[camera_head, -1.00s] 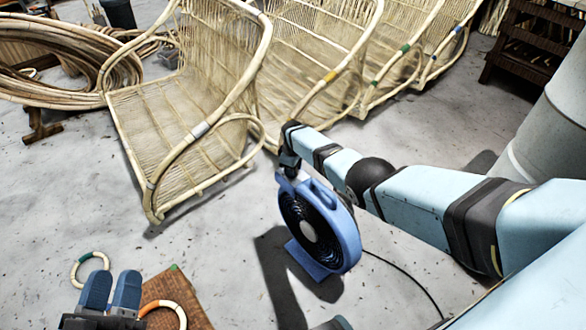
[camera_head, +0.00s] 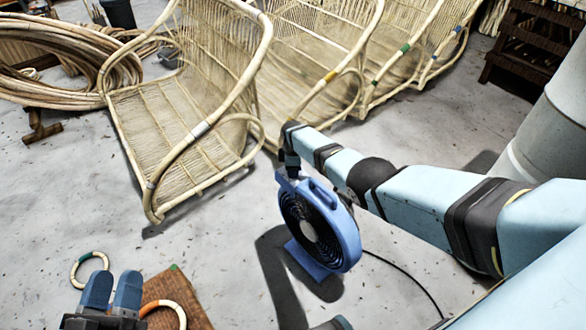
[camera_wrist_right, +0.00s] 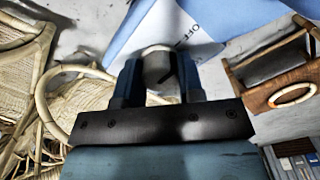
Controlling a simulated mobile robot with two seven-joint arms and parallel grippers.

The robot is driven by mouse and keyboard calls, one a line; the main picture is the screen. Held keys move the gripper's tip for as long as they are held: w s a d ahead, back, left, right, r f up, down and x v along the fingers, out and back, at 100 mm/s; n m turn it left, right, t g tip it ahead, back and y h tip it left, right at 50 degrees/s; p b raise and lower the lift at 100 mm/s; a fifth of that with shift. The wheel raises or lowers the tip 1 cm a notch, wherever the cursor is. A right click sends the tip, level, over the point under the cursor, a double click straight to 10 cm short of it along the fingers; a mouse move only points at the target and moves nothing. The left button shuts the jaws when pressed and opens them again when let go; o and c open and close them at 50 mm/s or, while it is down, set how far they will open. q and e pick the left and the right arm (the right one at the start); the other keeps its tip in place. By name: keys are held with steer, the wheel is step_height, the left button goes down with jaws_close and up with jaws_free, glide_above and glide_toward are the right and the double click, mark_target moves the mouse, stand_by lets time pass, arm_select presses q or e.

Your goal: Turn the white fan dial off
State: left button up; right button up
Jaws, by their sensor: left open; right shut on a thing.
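The blue fan (camera_head: 330,235) stands on the floor in the middle of the head view, its round grille facing left. My right gripper (camera_head: 290,172) is at the upper left of the fan. The dial's pointer setting cannot be read clearly. My left gripper (camera_head: 112,291) is open and empty at the lower left, away from the fan.
Several rattan chairs (camera_head: 185,110) stand behind the fan. Rattan coils (camera_head: 60,70) lie at the far left. A brown wooden top (camera_head: 185,290) with a ring (camera_head: 165,306) is beside my left gripper. The fan's black cable (camera_head: 408,285) runs right across the floor.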

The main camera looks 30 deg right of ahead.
steer(key=o, duration=0.9)
steer(key=shift+r, duration=0.25)
step_height(320, 180, up, 2)
steer(key=shift+r+p, duration=0.2)
steer(key=shift+p, duration=1)
arm_select(q)
steer(key=s+a+f+g+y+p, duration=0.2)
steer(key=a+f+g+y+p, duration=0.2)
steer(key=f, duration=0.6)
steer(key=shift+a+f+g+y+p, duration=0.25)
steer(key=shift+a+g+y+p, duration=0.15)
steer(key=shift+a+g+p, duration=0.3)
arm_select(e)
step_height(320, 180, up, 11)
steer(key=shift+f, duration=0.1)
